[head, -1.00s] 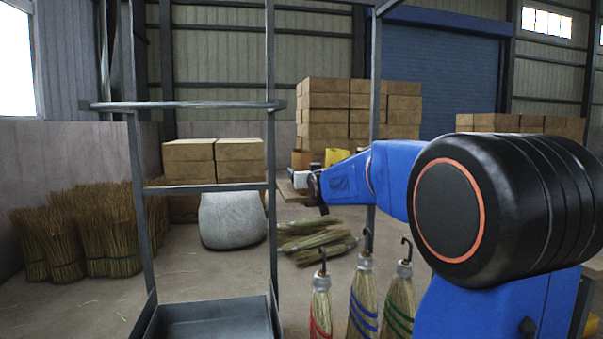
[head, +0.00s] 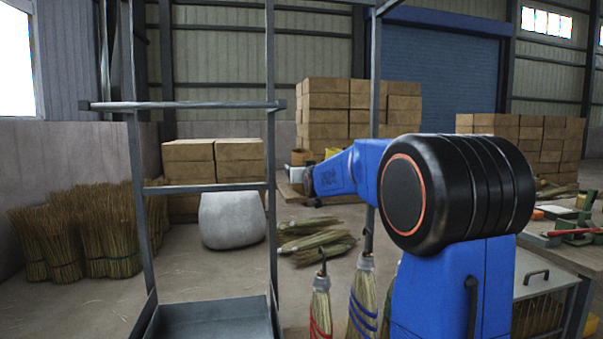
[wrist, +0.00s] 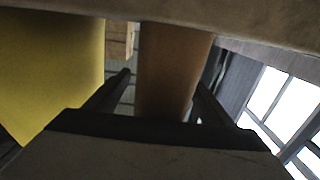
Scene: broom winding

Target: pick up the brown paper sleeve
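The brown paper sleeve (wrist: 172,70) stands out as a plain brown column in the wrist view. It lies between the two dark fingers of my gripper (wrist: 162,92). The fingers are apart, with a visible gap between the left finger and the sleeve; contact on the right side is unclear. In the head view my gripper (head: 309,190) is small and dark at the end of the blue arm, near a small brown item (head: 300,157) that may be the sleeve. Its lower part is hidden.
A yellow item (wrist: 45,65) is close on the left in the wrist view. A grey metal rack (head: 140,190) stands in front of my arm at left. Hanging brooms (head: 363,295) are below my arm. A bench with tools (head: 560,250) is at right.

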